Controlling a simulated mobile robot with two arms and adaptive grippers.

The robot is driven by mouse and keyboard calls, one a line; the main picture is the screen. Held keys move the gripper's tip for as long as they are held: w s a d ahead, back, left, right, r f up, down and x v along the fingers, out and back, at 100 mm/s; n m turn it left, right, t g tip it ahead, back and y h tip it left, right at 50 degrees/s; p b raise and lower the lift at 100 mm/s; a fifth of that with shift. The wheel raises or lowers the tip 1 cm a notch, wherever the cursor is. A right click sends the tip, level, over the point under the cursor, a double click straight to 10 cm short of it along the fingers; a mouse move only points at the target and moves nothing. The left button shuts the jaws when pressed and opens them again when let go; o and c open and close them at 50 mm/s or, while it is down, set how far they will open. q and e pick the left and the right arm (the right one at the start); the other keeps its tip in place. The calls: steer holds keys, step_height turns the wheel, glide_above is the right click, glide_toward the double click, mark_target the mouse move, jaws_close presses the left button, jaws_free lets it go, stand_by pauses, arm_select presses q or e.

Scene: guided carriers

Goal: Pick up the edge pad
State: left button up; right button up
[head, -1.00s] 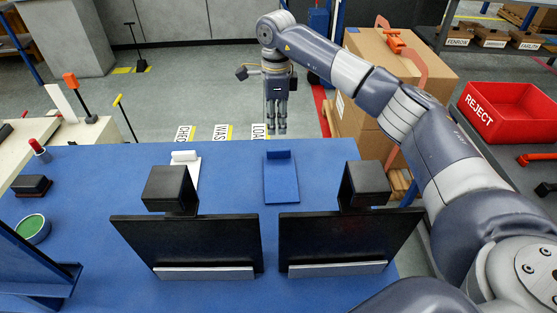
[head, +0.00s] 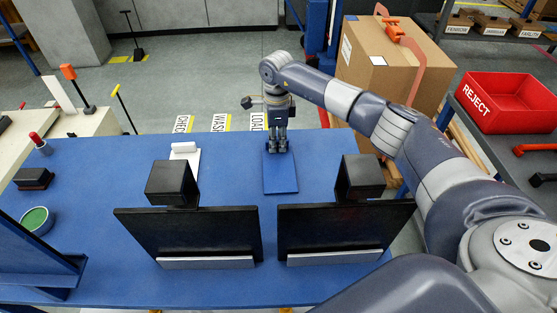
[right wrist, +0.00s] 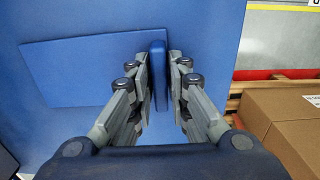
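The edge pad looks like a flat blue plate (head: 281,180) with an upright lip along its far edge. It lies on the blue table beyond the right black panel. My right gripper (head: 277,147) has come down over the lip from above. The edge pad's plate (right wrist: 85,72) stretches to the left there, flat on the table. The fingertips' contact is partly hidden. My left gripper is not in view.
Two black panels (head: 190,235) (head: 335,228) with dark blocks behind them stand at the table's near side. A white pad (head: 185,160) lies left of the edge pad. Cardboard boxes (head: 385,75) and a red reject bin (head: 505,100) stand to the right.

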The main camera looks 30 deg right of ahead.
jaws_close()
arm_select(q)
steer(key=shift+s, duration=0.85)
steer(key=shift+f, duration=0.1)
arm_select(e)
steer(key=shift+r, duration=0.1)
